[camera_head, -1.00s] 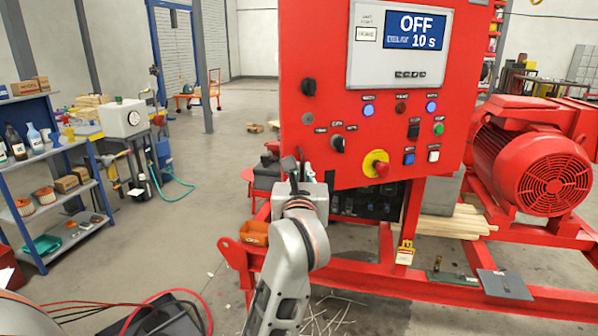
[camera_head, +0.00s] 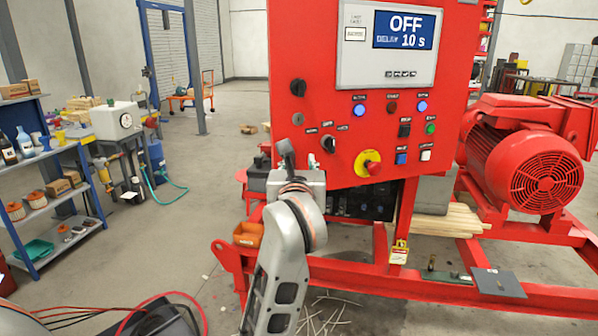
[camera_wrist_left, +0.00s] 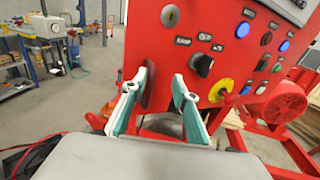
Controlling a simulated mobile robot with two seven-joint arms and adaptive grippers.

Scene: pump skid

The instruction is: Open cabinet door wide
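The red cabinet (camera_head: 320,95) faces me, its front door panel carrying a display (camera_head: 385,45), knobs and buttons. The door looks shut, with no gap that I can make out. My left gripper (camera_head: 287,160) is at the panel's lower left edge. In the left wrist view, its two teal-and-white fingers (camera_wrist_left: 160,82) are spread apart in front of the panel's lower left corner. A dark oval recess or handle (camera_wrist_left: 150,88) shows between them, close to the left finger. I cannot tell whether either finger touches it. My right gripper is out of view.
A red skid frame (camera_head: 350,275) runs below the cabinet, with a red motor (camera_head: 525,160) at right. An orange bin (camera_head: 248,234) sits behind my left arm. A blue shelf (camera_head: 45,195) stands far left. Open floor lies left of the cabinet.

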